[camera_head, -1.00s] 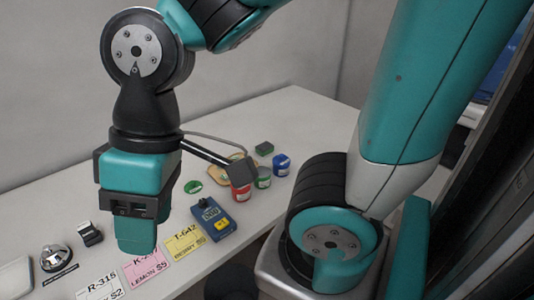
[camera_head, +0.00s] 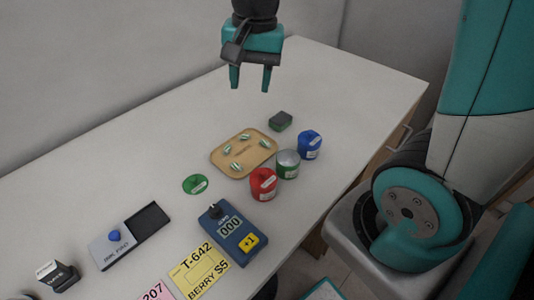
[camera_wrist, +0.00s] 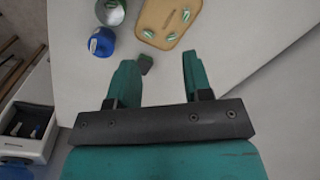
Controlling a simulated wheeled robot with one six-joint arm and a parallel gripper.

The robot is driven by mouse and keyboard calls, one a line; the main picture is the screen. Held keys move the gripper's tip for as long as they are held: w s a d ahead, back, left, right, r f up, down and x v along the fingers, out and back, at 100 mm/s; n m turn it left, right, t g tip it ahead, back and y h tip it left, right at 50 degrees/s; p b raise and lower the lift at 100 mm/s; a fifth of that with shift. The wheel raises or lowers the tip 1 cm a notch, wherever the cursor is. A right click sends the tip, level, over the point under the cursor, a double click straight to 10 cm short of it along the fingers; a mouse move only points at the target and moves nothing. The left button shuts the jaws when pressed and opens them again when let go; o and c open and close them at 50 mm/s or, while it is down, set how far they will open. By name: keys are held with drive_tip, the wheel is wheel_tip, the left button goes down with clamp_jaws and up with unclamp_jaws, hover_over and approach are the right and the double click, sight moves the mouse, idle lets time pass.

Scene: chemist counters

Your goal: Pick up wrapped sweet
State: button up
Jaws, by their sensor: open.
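Several wrapped sweets, green and white striped, lie on a tan tray (camera_head: 217,158) on the white counter. One wrapped sweet (camera_head: 236,166) lies near the tray's front edge and another wrapped sweet (camera_head: 264,143) near its right side. The wrist view also shows a wrapped sweet (camera_wrist: 148,33) on the tray (camera_wrist: 160,40) at the top. My gripper (camera_head: 250,84) is open and empty, above the counter behind the tray. In the wrist view its fingers (camera_wrist: 158,80) are spread apart, with bare counter between them.
Red (camera_head: 263,184), green (camera_head: 287,163) and blue (camera_head: 309,145) tins stand right of the tray. A dark green block (camera_head: 280,121) lies behind it. A green lid (camera_head: 195,184) and blue device (camera_head: 232,230) are in front. The back counter is clear.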

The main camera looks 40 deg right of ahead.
drive_tip(key=w+d+f+m+h+b, duration=0.1)
drive_tip(key=w+d+f+m+b, duration=0.1)
drive_tip(key=w+d+f+m, duration=0.4)
hover_over(265, 142)
drive_tip(key=shift+m, duration=0.4)
wheel_tip(265, 142, down, 10)
drive_tip(key=shift+d+f, duration=0.1)
drive_tip(key=shift+d, duration=0.05)
drive_tip(key=shift+f+p, duration=0.55)
drive_tip(key=shift+f, duration=2.45)
drive_tip(key=c, duration=0.7)
